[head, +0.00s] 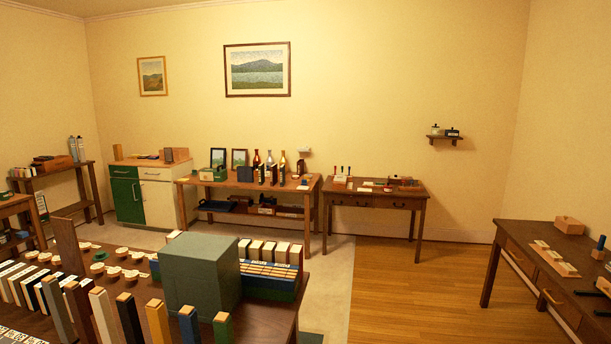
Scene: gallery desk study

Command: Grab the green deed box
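A large plain grey-green box (203,275) stands upright on the near dark wooden table (262,322), with its top and two sides showing. I cannot tell from the picture which of the two is the deed box. Neither of my grippers is in view.
Around the large box stand rows of upright coloured blocks (157,322), small round white-topped pieces (97,268) and a blue-sided tray (272,270). A desk (376,192) stands at the back, another table (524,262) at right. Open wooden floor (410,300) lies between.

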